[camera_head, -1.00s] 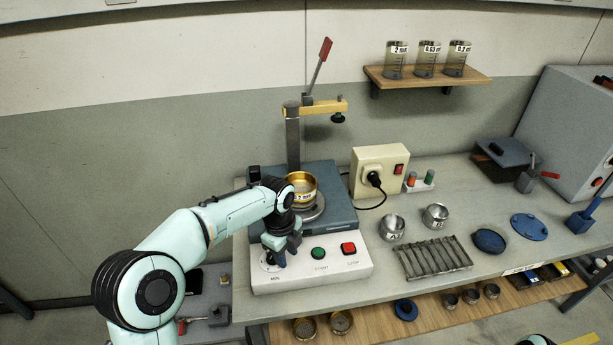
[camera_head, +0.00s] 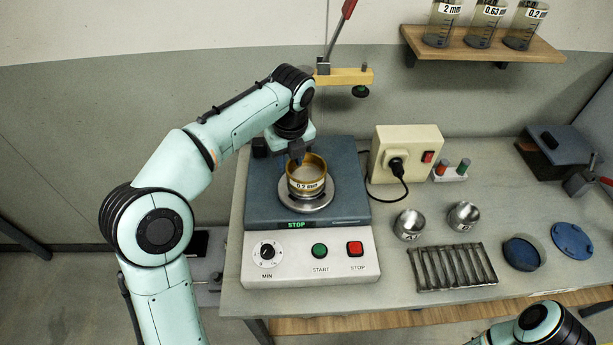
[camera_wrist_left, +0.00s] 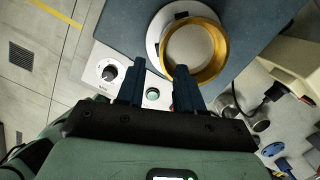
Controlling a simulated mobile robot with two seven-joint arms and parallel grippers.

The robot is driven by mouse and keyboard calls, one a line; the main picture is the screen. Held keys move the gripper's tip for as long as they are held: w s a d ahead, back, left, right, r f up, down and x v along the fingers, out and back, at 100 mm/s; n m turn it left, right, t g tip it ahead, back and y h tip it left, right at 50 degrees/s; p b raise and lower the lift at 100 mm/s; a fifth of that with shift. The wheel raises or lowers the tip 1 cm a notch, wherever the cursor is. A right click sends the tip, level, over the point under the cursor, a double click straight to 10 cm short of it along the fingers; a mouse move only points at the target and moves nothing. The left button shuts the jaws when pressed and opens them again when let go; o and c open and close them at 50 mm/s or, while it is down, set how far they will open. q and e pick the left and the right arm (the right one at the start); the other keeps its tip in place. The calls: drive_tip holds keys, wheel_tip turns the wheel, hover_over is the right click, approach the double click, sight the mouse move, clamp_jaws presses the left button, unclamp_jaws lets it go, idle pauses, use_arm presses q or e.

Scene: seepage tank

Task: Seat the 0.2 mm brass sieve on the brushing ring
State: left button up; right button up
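The brass sieve labelled 0.2 mm (camera_head: 307,186) sits upright on the round metal plate (camera_head: 305,205) of the shaker. Its open top and pale mesh also show in the left wrist view (camera_wrist_left: 221,66). My left gripper (camera_head: 296,152) is at the sieve's back-left rim. In the left wrist view my left gripper (camera_wrist_left: 157,88) has its two fingers apart, with nothing between them. The right finger overlaps the rim in that view; I cannot tell whether it touches. My right gripper is out of view. I cannot make out a brushing ring.
The shaker's control panel (camera_head: 310,256) shows STOP on its display. A press arm (camera_head: 345,76) overhangs behind. A cream socket box (camera_head: 405,150), two metal cups (camera_head: 409,224), a slotted rack (camera_head: 452,267) and blue lids (camera_head: 521,253) stand to the right. The bench between them is partly clear.

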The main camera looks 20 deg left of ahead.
sight(289, 174)
use_arm(q)
drive_tip(key=shift+w+a+f, duration=0.1)
drive_tip(key=shift+w+f, duration=0.05)
drive_tip(key=shift+f, duration=0.55)
drive_tip(key=f, duration=0.3)
drive_tip(key=f+b, duration=0.1)
drive_tip(key=f, duration=0.1)
drive_tip(key=shift+w+a, duration=0.3)
drive_tip(key=shift+a, duration=0.1)
clamp_jaws()
